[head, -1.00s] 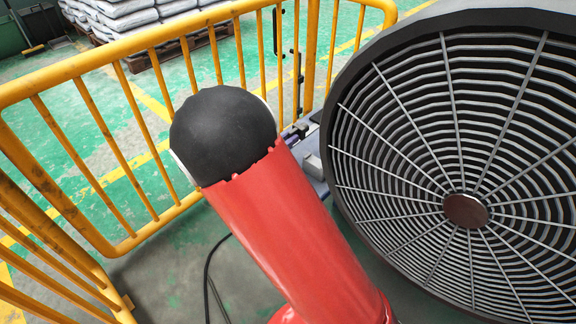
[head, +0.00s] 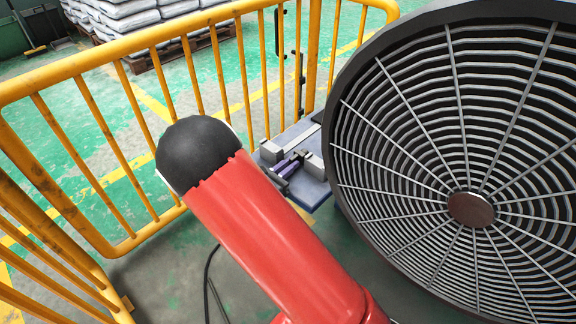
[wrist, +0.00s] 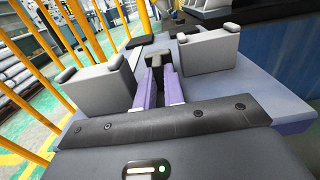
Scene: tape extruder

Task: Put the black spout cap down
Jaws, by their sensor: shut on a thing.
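The black spout cap (wrist: 157,60) is a small dark block at the far end of my gripper's two purple fingers in the wrist view. My gripper (wrist: 160,74) is shut on it. The cap is over the blue-grey bench (wrist: 272,88), between two grey blocks. I cannot tell whether its underside touches the bench. In the head view my gripper (head: 290,164) shows as a small purple shape between the same blocks, beyond my red arm. The cap is not clear there.
The left grey block (wrist: 102,88) and right grey block (wrist: 208,49) stand close on either side. A large round fan (head: 455,160) fills the right. A yellow railing (head: 105,150) runs along the left and back. Stacked white sacks (head: 130,15) lie beyond it.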

